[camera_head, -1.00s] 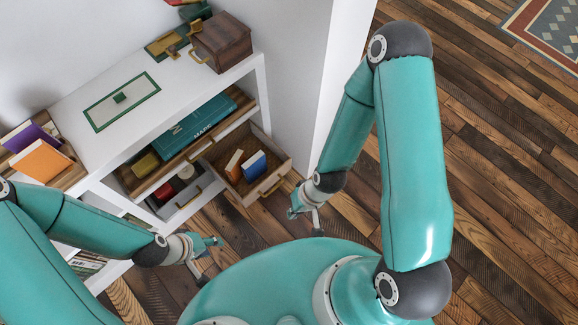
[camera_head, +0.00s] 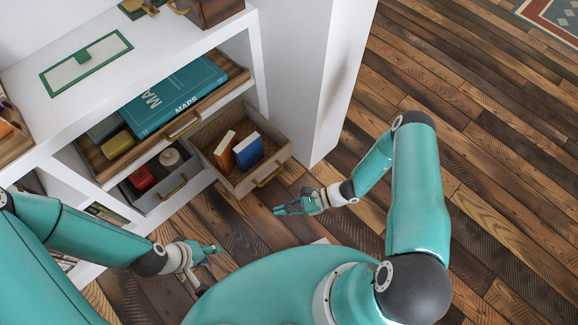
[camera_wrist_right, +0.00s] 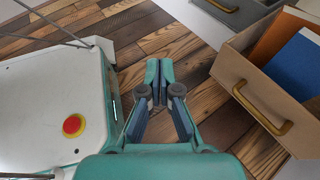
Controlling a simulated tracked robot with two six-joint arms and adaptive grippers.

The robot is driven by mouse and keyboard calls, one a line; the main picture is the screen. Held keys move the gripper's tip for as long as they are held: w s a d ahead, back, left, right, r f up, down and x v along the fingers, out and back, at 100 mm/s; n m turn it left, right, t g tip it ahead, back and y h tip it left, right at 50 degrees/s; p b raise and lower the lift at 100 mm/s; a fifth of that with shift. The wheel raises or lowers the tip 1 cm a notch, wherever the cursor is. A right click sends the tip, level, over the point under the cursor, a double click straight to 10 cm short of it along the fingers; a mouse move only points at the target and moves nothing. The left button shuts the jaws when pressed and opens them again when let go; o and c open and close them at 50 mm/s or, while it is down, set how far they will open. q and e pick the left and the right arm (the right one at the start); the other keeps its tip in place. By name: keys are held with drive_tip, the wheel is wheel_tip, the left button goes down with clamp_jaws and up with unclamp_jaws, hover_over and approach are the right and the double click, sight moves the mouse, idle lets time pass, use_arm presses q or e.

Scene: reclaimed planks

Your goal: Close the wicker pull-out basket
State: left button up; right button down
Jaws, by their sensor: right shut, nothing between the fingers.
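The brown pull-out basket (camera_head: 262,185) stands pulled out of the white shelf unit's lower right bay; I cannot make out a weave. It has a brass handle on its front and holds an orange book (camera_head: 226,150) and a blue book (camera_head: 249,150). It also shows at the right of the right wrist view (camera_wrist_right: 232,72). My right gripper (camera_head: 276,211) is shut and empty, in front of and below the basket's front, apart from it. Its fingers (camera_wrist_right: 159,64) point ahead over the floor in the wrist view. My left gripper (camera_head: 209,268) is open and empty, lower left of the basket.
A grey drawer (camera_head: 176,205) left of the basket is also pulled out, holding a red item. Above, a wooden tray (camera_head: 207,103) with a teal maps book sticks out. A white wall end (camera_head: 325,110) stands right of the basket.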

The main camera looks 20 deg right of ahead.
drive_tip(key=w+d+f+m+t+h+b, duration=0.2)
drive_tip(key=w+d+f+m+t+b, duration=0.2)
drive_tip(key=w+d+f+m+t, duration=0.35)
drive_tip(key=m+t+h+b, duration=0.3)
drive_tip(key=m+t+h, duration=0.1)
drive_tip(key=t+h, duration=0.15)
approach(284, 150)
drive_tip(key=shift+n+t, duration=0.25)
drive_tip(key=shift+t, duration=0.05)
drive_tip(key=b+x, duration=0.1)
drive_tip(key=x, duration=0.1)
drive_tip(key=b+x, duration=0.1)
drive_tip(key=x, duration=0.1)
drive_tip(key=b+x, duration=0.1)
drive_tip(key=x, duration=0.1)
drive_tip(key=shift+a+f, duration=0.1)
drive_tip(key=shift+f, duration=0.3)
use_arm(q)
wheel_tip(284, 150, down, 13)
drive_tip(key=shift+f, duration=0.15)
use_arm(e)
drive_tip(key=shift+w+a+r, duration=0.1)
drive_tip(key=shift+w+a, duration=0.1)
drive_tip(key=shift+w, duration=0.35)
use_arm(q)
drive_tip(key=shift+b, duration=0.3)
